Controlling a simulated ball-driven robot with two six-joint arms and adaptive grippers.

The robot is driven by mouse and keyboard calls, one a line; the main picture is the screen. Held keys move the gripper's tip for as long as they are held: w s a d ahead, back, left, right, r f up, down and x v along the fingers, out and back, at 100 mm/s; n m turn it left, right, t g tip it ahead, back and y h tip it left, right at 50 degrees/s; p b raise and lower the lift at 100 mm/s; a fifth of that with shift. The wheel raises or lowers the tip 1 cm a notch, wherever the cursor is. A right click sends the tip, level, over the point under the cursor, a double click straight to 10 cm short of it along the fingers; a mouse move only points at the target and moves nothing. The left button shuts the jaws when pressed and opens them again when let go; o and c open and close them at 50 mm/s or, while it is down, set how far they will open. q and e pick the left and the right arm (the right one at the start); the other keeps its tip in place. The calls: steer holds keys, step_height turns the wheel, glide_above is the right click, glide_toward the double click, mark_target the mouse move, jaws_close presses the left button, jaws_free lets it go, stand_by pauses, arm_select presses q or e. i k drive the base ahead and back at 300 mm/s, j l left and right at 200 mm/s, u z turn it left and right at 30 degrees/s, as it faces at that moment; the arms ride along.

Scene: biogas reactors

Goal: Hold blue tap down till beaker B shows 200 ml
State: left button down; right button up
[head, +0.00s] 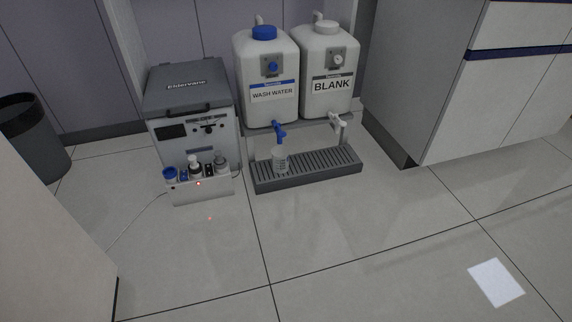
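The blue tap (279,131) is at the front foot of a white canister labelled WASH WATER (268,84) with a blue cap. Neither of my grippers is in view, and nothing is seen touching the tap.
A second canister labelled BLANK (327,80) with a white tap (338,126) stands to the right. A grey box (190,106) with several bottles in a white rack (203,188) is at left. A cabinet (440,75) is at right. The floor in front is mostly clear.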

mark_target(281, 133)
steer(key=i+j+z, duration=0.1)
steer(key=i+z, duration=0.3)
steer(key=i+j+z, duration=0.6)
steer(key=i+z, duration=0.15)
